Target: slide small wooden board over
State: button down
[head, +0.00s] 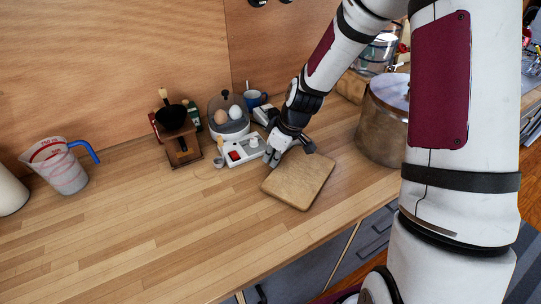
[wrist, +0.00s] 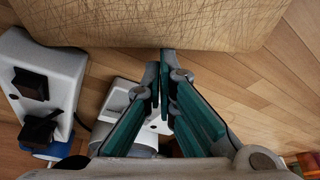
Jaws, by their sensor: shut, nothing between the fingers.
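The small wooden board (head: 299,180) lies flat on the wooden counter, near its front edge, in the head view. In the wrist view the scratched board (wrist: 150,22) fills the top of the picture. My gripper (head: 270,160) is low over the counter, at the board's back left corner. In the wrist view my gripper (wrist: 163,62) has its green-padded fingers together with nothing between them. The fingertips are close to the board's edge; I cannot tell whether they touch it.
A white device with a red switch (head: 240,152) stands left of my gripper, with an egg cooker (head: 229,117) behind it. A large metal pot (head: 382,125) stands right of the board. A coffee grinder (head: 178,135) and a measuring jug (head: 60,165) stand further left. The front left counter (head: 150,240) is clear.

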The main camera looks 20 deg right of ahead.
aim_at(284, 169)
jog(key=s+d+p, duration=0.2)
jog(key=s, duration=0.1)
jog(key=shift+s+d+r, duration=0.1)
jog(key=shift+d+r, duration=0.1)
jog(key=shift+d, duration=0.05)
jog(key=shift+s+d+f+p, duration=0.15)
jog(key=shift+s+d+p, duration=0.1)
jog(key=shift+p, duration=0.05)
